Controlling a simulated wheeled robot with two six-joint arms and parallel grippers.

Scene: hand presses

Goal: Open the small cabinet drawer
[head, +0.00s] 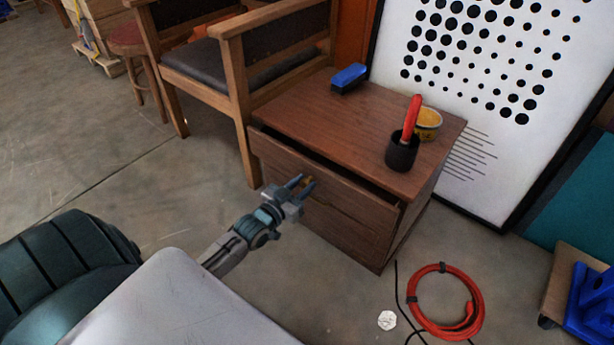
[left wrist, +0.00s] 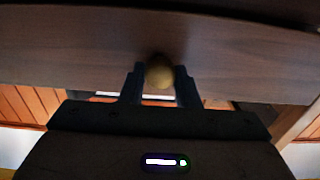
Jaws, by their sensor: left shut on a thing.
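The small wooden cabinet (head: 345,120) stands on the floor at centre right in the head view. Its upper drawer (head: 350,199) is pulled out a little, with a dark gap along its top edge. The drawer front (left wrist: 70,45) fills the top of the left wrist view. My left gripper (head: 306,183) is shut on the round brass knob (left wrist: 159,73) of that drawer, one finger on each side of it. Another drawer front shows below, mostly behind my gripper. My right gripper is not in view.
A blue brush-like block (head: 349,77), a black cup with a red handle (head: 402,152) and a yellow tin (head: 428,122) stand on the cabinet top. A wooden armchair (head: 240,70) stands close behind left. A red cable coil (head: 478,312) lies at front right.

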